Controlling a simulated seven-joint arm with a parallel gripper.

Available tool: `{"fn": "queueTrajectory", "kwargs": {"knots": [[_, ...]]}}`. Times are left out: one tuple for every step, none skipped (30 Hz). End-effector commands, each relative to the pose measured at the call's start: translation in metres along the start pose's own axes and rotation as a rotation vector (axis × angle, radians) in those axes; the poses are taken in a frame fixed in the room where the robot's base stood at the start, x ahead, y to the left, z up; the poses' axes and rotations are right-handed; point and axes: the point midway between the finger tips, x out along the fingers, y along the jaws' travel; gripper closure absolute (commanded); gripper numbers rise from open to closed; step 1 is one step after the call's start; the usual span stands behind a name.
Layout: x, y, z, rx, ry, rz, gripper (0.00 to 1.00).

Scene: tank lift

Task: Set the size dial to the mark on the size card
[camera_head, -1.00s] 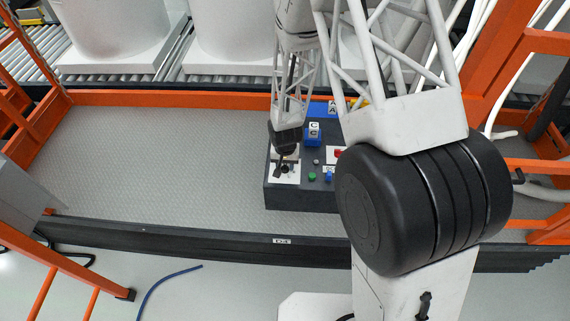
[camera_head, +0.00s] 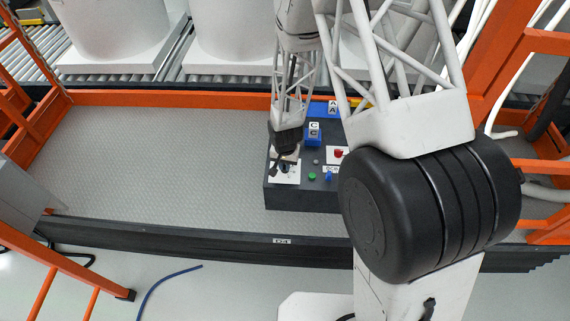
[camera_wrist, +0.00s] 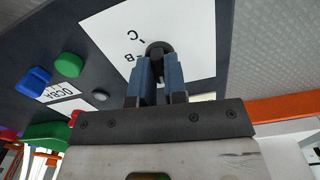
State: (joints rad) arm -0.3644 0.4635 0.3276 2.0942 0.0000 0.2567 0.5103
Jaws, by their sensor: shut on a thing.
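The size dial's black knob (camera_wrist: 159,48) sits on a white plate with the letters B and C beside it in the wrist view. My gripper (camera_wrist: 158,68) is shut on the knob, with a blue-padded finger on each side. The dial's pointer and part of its scale are hidden by the fingers. In the head view my gripper (camera_head: 286,160) is over the white dial plate (camera_head: 291,178) at the left end of the dark control box (camera_head: 300,199). A blue block marked C (camera_head: 314,129) stands behind on the box; I cannot tell whether it is the size card.
Right of the dial are a green button (camera_head: 312,176), a small grey button (camera_head: 316,162), a blue control (camera_head: 328,176) and a red one (camera_head: 339,153). A blue piece marked A (camera_head: 333,108) is at the back. The grey platform (camera_head: 160,150) at left is clear.

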Motion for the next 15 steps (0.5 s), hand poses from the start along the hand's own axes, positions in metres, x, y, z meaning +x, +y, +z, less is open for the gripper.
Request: {"fn": "queueTrajectory", "kwargs": {"knots": [[-0.0001, 0.0001, 0.0001, 0.029, 0.000, 0.000, 1.00], [-0.0001, 0.0001, 0.0001, 0.050, 0.000, 0.000, 1.00], [-0.0003, -0.0001, -0.0003, 0.081, 0.001, 0.000, 1.00], [-0.0003, -0.0002, -0.0004, 0.106, 0.001, -0.001, 1.00], [0.0000, 0.0000, -0.0001, 0.130, 0.000, 0.000, 1.00], [0.0002, 0.0002, 0.0003, 0.165, 0.000, 0.000, 1.00], [0.0000, 0.0001, 0.0002, 0.191, 0.000, 0.000, 1.00], [-0.0003, 0.0000, -0.0001, 0.219, 0.001, -0.001, 1.00], [-0.0002, 0.0000, -0.0001, 0.256, 0.001, -0.001, 1.00], [-0.0001, -0.0001, -0.0002, 0.284, 0.001, -0.001, 1.00], [-0.0002, -0.0001, -0.0003, 0.313, 0.001, -0.001, 1.00], [0.0000, 0.0000, -0.0002, 0.351, 0.001, -0.001, 1.00], [0.0002, 0.0002, 0.0001, 0.380, 0.000, 0.000, 1.00], [0.0001, 0.0002, 0.0002, 0.408, 0.001, 0.000, 1.00], [-0.0003, -0.0001, -0.0003, 0.447, 0.001, -0.001, 1.00]]}}
